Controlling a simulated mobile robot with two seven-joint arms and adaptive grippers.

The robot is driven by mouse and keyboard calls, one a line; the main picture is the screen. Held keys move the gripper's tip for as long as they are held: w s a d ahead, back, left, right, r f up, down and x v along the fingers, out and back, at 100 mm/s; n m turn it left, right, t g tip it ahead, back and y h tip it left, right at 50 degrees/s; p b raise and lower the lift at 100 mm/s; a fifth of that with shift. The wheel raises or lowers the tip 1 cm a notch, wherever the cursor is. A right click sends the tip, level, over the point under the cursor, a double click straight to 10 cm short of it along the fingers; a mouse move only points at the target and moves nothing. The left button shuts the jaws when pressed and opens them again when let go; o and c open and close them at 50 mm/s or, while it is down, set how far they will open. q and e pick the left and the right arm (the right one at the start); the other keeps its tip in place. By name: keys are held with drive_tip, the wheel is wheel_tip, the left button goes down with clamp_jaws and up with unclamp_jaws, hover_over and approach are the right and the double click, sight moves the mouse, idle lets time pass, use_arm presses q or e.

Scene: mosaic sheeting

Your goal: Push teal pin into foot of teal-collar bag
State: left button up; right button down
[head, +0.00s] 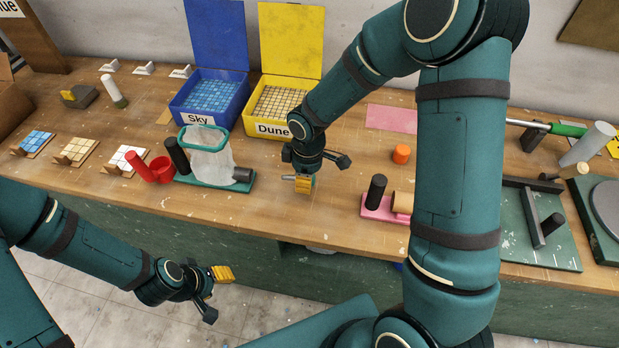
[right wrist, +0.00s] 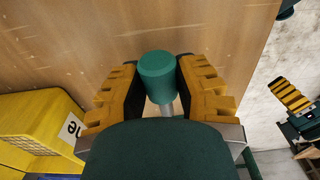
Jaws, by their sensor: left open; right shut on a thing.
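The teal pin (right wrist: 157,78) has a teal head and a pale shaft. My right gripper (head: 303,183) is shut on it above the table's front edge; in the head view the pin is mostly hidden by the fingers. The teal-collar bag (head: 211,162) is whitish, hanging from a teal ring on a teal base (head: 212,183), left of my right gripper. A black cylinder (head: 242,174) lies at the base's right end, apart from the gripper. My left gripper (head: 215,285) is open and empty in front of the table, lower left.
A blue Sky box (head: 205,107) and a yellow Dune box (head: 268,128) stand behind. A red holder (head: 162,170) is left of the bag. A pink stand (head: 376,211) and an orange cylinder (head: 401,153) are to the right. The table between bag base and pink stand is clear.

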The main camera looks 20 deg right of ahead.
sight(287, 176)
drive_tip(key=shift+w+a, duration=0.65)
drive_tip(key=shift+a, duration=0.35)
drive_tip(key=shift+w+a, duration=0.65)
drive_tip(key=shift+a, duration=0.35)
drive_tip(key=shift+f+b, duration=0.1)
drive_tip(key=shift+b, duration=0.2)
drive_tip(key=shift+f+y+b, duration=0.3)
drive_tip(key=shift+f+b, duration=0.4)
drive_tip(key=shift+f+t+b, duration=0.2)
drive_tip(key=shift+t+b, duration=0.1)
drive_tip(key=shift+w+a+b, duration=0.1)
drive_tip(key=shift+w+a, duration=0.6)
drive_tip(key=shift+a, duration=0.4)
drive_tip(key=shift+w+a+b, duration=0.15)
drive_tip(key=shift+w+a, duration=0.6)
drive_tip(key=shift+a, duration=0.35)
drive_tip(key=shift+w+a+b, duration=0.1)
drive_tip(key=shift+w+a, duration=0.6)
drive_tip(key=shift+a, duration=0.4)
idle(0.4)
drive_tip(key=c, duration=0.7)
unclamp_jaws()
